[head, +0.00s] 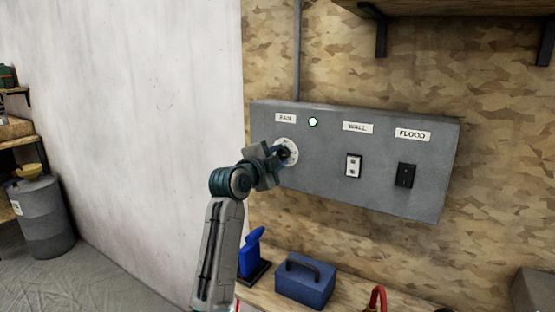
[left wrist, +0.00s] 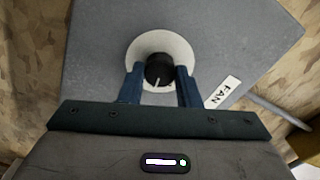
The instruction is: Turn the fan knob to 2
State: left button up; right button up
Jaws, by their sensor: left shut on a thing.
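The fan knob (left wrist: 159,70) is a round black knob with a white pointer line, set on a pale round dial. In the left wrist view it sits between the fingers of my left gripper (left wrist: 160,82), which is shut on it. In the head view my left gripper (head: 280,155) reaches the dial (head: 287,146) at the left of the grey panel (head: 330,180) and partly covers the knob. The label FAN (head: 286,118) is above the dial. The dial's numbers are too small to read. My right gripper is not in view.
A white WALL switch (head: 353,166) and a black FLOOD switch (head: 405,175) are further right on the panel. Below stand a blue toolbox (head: 305,281) and a blue tool (head: 251,255) on a bench. A shelf overhangs at the top right.

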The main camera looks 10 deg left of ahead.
pick_arm(q)
jog(key=shift+f, duration=0.1)
jog(key=o, duration=1)
jog(key=shift+s, duration=0.2)
jog(key=b+v, duration=0.2)
jog(key=v, duration=0.8)
jog(key=shift+s+a, duration=0.1)
jog(key=shift+s, duration=0.1)
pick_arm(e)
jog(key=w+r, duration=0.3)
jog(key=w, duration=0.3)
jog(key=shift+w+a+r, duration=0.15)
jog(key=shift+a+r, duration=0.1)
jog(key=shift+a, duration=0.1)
